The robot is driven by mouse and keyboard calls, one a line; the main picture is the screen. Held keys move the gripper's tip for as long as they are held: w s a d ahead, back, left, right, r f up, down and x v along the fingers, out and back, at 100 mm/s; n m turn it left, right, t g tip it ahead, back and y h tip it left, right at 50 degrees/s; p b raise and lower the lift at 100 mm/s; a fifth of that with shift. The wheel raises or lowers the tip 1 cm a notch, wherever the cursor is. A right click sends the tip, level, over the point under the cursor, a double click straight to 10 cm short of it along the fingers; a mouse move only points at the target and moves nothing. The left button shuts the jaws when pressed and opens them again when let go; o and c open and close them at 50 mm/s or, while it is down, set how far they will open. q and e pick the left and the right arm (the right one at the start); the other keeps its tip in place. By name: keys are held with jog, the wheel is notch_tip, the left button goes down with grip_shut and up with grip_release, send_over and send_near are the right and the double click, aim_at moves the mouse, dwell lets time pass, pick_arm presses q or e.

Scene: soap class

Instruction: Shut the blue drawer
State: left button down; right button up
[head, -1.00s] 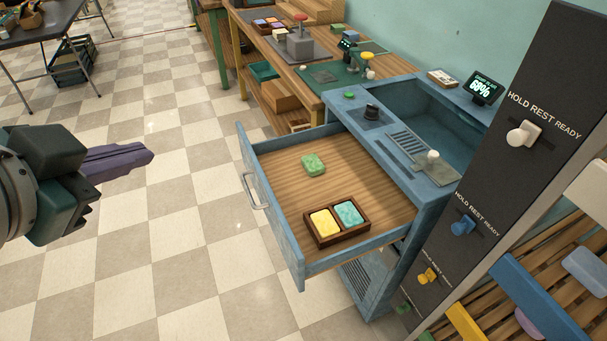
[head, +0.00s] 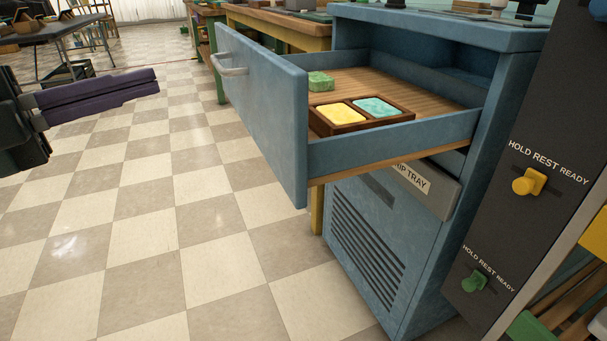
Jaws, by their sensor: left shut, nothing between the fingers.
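The blue drawer (head: 262,108) is pulled well out of the blue cabinet (head: 385,245). Its front panel, with a metal handle (head: 232,70), faces left. Inside on the wooden bottom lie a green soap bar (head: 320,82) and a brown two-part tray (head: 365,123) with a yellow soap (head: 341,112) and a teal soap (head: 378,106). My left gripper (head: 157,80) is at the left, its purple fingers shut and empty, pointing right toward the drawer front and apart from it. My right gripper is out of view.
A dark panel with yellow (head: 528,181) and green (head: 474,281) knobs stands close on the right. A drip tray (head: 412,185) sits below the drawer. A wooden bench (head: 280,28) stands behind. The checkered floor (head: 150,230) left of the drawer is clear.

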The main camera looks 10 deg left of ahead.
pick_arm(q)
notch_tip(320, 180, down, 8)
jog(key=s+f+m+g+h+b, duration=0.1)
jog(key=s+m+g+h+b, duration=0.1)
jog(key=m+g+b, duration=0.3)
jog(key=t+b, duration=0.1)
jog(key=b, duration=0.4)
send_near(284, 147)
jog(key=shift+n, duration=0.3)
jog(key=x, duration=0.7)
jog(key=shift+s, duration=0.15)
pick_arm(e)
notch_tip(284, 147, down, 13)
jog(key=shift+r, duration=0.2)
pick_arm(q)
jog(key=shift+f, duration=0.1)
jog(key=shift+p, duration=0.3)
